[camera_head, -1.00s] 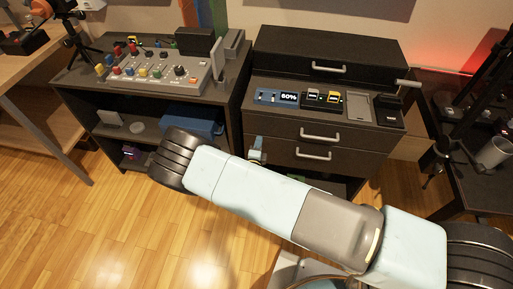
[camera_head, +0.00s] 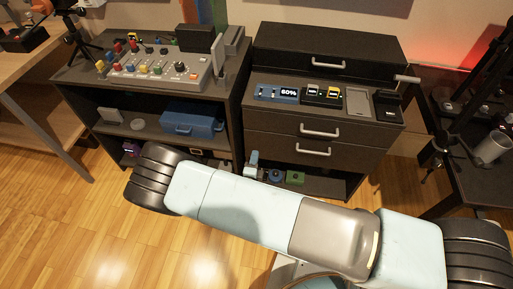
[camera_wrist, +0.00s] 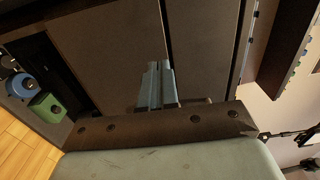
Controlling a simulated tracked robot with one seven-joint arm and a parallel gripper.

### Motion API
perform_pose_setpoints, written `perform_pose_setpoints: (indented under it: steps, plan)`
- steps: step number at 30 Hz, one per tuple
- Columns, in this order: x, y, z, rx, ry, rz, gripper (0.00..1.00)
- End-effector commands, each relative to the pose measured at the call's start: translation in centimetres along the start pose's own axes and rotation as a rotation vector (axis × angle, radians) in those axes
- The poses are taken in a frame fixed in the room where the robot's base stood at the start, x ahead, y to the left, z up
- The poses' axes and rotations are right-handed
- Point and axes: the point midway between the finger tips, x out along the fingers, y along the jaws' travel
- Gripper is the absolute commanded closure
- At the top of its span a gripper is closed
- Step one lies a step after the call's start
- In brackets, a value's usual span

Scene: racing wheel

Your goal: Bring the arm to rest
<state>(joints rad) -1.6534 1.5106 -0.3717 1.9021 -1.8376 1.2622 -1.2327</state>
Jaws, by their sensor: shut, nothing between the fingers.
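My arm stretches across the lower part of the head view, its light blue and grey links bent in front of the cabinets. A small light blue end of my gripper (camera_head: 252,163) shows above the arm, in front of the lower part of the drawer cabinet (camera_head: 270,122); the rest is hidden behind the arm. In the wrist view my gripper (camera_wrist: 157,72) has its two fingers together and empty. Dark cabinet fronts (camera_wrist: 105,50) fill the background behind them.
A control panel (camera_head: 150,72) tops the left shelf unit, with a blue toolbox (camera_head: 193,122) inside. A green block (camera_head: 295,178) lies on the bottom shelf under the drawers. A black rig (camera_head: 475,110) stands at right. Wooden floor (camera_head: 60,215) is clear at left.

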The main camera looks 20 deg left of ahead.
Motion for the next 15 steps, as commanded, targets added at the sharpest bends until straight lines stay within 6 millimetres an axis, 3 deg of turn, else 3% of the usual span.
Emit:
perform_pose_setpoints:
  steps: [6, 15]
  plan:
    - [-3.0, 0.0, 0.0, 0.000, 0.000, 0.001, 1.00]
    - [-4.0, 0.0, 0.0, 0.000, 0.000, 0.000, 1.00]
